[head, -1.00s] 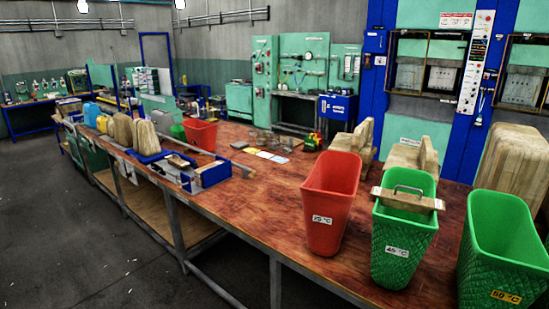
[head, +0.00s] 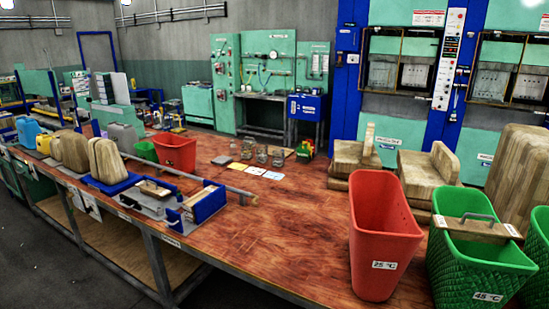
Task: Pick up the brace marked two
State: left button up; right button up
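No gripper of mine is in view. A wooden bar with a grey metal handle (head: 472,231) lies across the green bin (head: 470,268) labelled 45 °C at the right; a small pale tag at its right end is too small to read. Another small wooden piece (head: 155,188) lies at the blue-and-grey fixture (head: 204,204) on the left part of the bench. I cannot read a number two on either, so which is the brace marked two cannot be told.
The long wooden bench (head: 270,225) has clear room in its middle. A red bin (head: 378,245) labelled 25 °C stands near its front edge. Wooden blocks (head: 428,178) stand behind the bins. Small glass jars (head: 262,153) and coloured cards (head: 272,175) lie farther back. Blue presses rise behind.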

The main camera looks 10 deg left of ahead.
aim_at(149, 188)
jog(key=i+j, duration=0.15)
jog(key=j, duration=0.2)
jog(key=i+j+z, duration=0.1)
jog(key=j, duration=0.25)
jog(key=i+j, duration=0.15)
jog(key=j, duration=0.25)
jog(key=i+j+z, duration=0.1)
jog(key=j, duration=0.25)
jog(key=i+j, duration=0.15)
jog(key=j, duration=0.25)
jog(key=i+j+z, duration=0.1)
jog(key=j, duration=0.25)
